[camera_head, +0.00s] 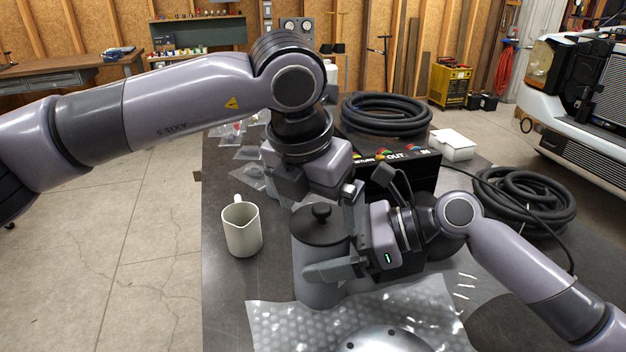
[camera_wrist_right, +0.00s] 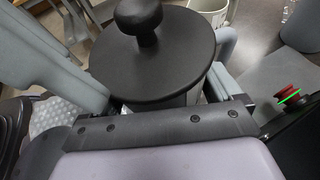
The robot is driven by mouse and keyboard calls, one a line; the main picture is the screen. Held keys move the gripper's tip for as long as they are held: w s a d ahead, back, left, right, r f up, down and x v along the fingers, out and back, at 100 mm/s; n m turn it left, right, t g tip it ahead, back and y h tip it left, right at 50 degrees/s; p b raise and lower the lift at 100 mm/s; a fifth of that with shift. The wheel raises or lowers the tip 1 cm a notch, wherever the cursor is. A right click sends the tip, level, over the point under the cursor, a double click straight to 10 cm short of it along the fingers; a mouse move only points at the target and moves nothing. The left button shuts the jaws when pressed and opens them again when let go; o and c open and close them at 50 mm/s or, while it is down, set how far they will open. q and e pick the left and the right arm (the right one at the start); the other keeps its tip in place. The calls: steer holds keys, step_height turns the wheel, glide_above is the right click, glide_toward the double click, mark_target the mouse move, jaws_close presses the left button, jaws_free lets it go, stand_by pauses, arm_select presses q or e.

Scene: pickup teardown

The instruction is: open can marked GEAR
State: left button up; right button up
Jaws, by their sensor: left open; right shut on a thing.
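The can (camera_head: 318,289) is a grey canister with a black round lid (camera_head: 318,226) and a black knob (camera_head: 321,211) on top. It stands upright on the dark table, lid on; no GEAR marking shows. My right gripper (camera_head: 328,248) is shut on the can's body from the right, below the lid. The lid (camera_wrist_right: 150,60) and knob (camera_wrist_right: 139,17) also show in the right wrist view, close in front of my right gripper (camera_wrist_right: 160,98). My left gripper (camera_head: 318,195) is open and empty, pointing down above and slightly behind the knob.
A white mug (camera_head: 242,230) stands left of the can. Bubble wrap with a metal disc (camera_head: 390,340) lies in front. A black box (camera_head: 400,172) with coloured buttons, coiled hoses (camera_head: 386,114) and a white box (camera_head: 452,145) are behind and to the right. The table's left strip is mostly clear.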

mark_target(319, 209)
arm_select(q)
steer(key=shift+w+f, duration=0.15)
steer(key=shift+f, duration=0.25)
steer(key=c, duration=0.8)
steer(key=shift+r, duration=0.15)
steer(key=shift+r, duration=1)
steer(key=shift+r, duration=2)
arm_select(e)
steer(key=o, duration=1.2)
